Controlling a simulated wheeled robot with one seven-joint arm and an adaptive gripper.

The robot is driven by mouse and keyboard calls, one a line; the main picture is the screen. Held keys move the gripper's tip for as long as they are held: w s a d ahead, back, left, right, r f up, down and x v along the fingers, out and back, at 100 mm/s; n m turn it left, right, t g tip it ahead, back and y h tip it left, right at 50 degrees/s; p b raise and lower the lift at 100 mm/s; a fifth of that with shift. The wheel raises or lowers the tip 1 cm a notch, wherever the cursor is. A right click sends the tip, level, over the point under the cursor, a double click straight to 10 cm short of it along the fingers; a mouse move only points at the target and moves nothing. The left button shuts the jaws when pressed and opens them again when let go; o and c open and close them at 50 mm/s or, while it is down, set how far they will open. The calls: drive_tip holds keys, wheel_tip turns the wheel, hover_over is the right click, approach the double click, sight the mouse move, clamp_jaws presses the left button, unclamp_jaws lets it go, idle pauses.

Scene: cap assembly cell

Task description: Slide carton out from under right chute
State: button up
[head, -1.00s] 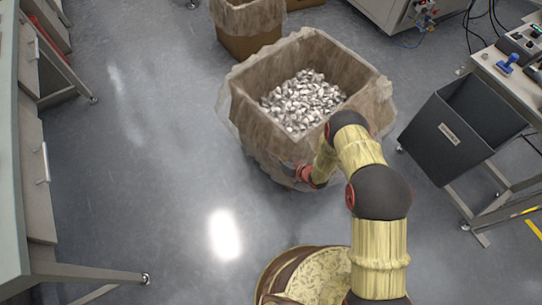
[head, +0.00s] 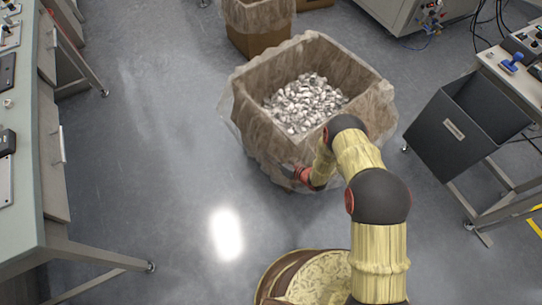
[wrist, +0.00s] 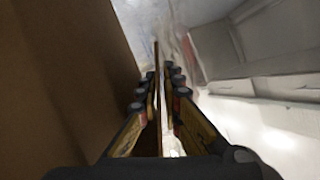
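The carton (head: 262,133) is an open brown box with a clear plastic liner folded over its rim, standing on the floor. It holds a heap of small silvery caps (head: 305,103). My gripper (head: 293,174) is low at the carton's near side, partly blurred by the liner in the head view. In the wrist view my gripper (wrist: 159,73) has its fingers close together on either side of a thin brown cardboard edge (wrist: 157,100), shut on it. A broad brown carton face (wrist: 70,80) fills the left of that view. No chute shows above the carton.
Another lined carton (head: 258,35) stands behind. A dark grey bin (head: 440,145) hangs on a bench (head: 505,75) at right. A long bench (head: 25,190) runs along the left. A machine cabinet (head: 385,15) is at the back. The floor (head: 145,140) at left is clear.

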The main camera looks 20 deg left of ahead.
drive_tip(key=o, duration=0.5)
drive_tip(key=shift+s+a+f, duration=0.1)
drive_tip(key=shift+s, duration=0.05)
drive_tip(key=shift+o, duration=0.2)
drive_tip(key=shift+d, duration=0.35)
drive_tip(key=v, duration=1.1)
drive_tip(key=shift+r, duration=0.2)
drive_tip(key=shift+s+d, duration=0.1)
drive_tip(key=shift+d, duration=0.05)
